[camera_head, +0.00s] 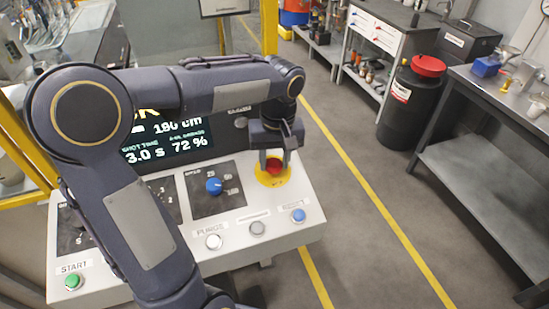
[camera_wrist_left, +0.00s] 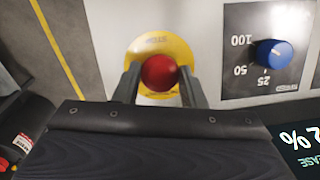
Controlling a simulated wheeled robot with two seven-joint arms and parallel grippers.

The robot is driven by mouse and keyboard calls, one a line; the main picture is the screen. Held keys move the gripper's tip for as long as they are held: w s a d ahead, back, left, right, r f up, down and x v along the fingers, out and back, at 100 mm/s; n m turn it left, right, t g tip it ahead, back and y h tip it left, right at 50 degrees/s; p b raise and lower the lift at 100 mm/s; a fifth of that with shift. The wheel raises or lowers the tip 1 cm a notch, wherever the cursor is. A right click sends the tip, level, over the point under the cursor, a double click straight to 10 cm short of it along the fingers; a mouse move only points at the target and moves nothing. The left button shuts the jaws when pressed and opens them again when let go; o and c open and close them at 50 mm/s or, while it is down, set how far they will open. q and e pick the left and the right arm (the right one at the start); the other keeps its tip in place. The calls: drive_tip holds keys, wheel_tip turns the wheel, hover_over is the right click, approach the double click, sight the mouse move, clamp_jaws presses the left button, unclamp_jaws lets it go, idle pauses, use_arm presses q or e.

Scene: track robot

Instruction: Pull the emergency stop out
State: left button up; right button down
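The emergency stop is a red round button (camera_head: 274,166) on a yellow round plate (camera_head: 264,180), at the right end of the sloped control panel. My left gripper (camera_head: 275,160) points down over it. In the left wrist view the red button (camera_wrist_left: 159,73) lies between the two dark fingers of this gripper (camera_wrist_left: 160,78), one on each side. The fingers are very close to the button's sides; I cannot tell whether they touch it. The button's stem is hidden beneath its head. My right gripper is not in view.
A blue knob (camera_head: 213,186) sits left of the stop; it also shows in the left wrist view (camera_wrist_left: 273,53). Along the panel's front are a green START button (camera_head: 72,281), a white button (camera_head: 213,241), a grey one (camera_head: 257,228) and a blue one (camera_head: 298,215). A dark display (camera_head: 170,140) stands behind.

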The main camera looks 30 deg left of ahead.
sight(277, 165)
use_arm(q)
clamp_jaws()
drive_tip(key=shift+s+d+r+p, duration=0.1)
drive_tip(key=shift+d+r+p, duration=0.05)
drive_tip(key=shift+r+p, duration=0.55)
drive_tip(key=o, duration=0.7)
unclamp_jaws()
drive_tip(key=shift+r, duration=0.1)
wheel_tip(277, 165, up, 8)
drive_tip(key=shift+d+f+b, duration=0.15)
drive_tip(key=shift+b, duration=0.2)
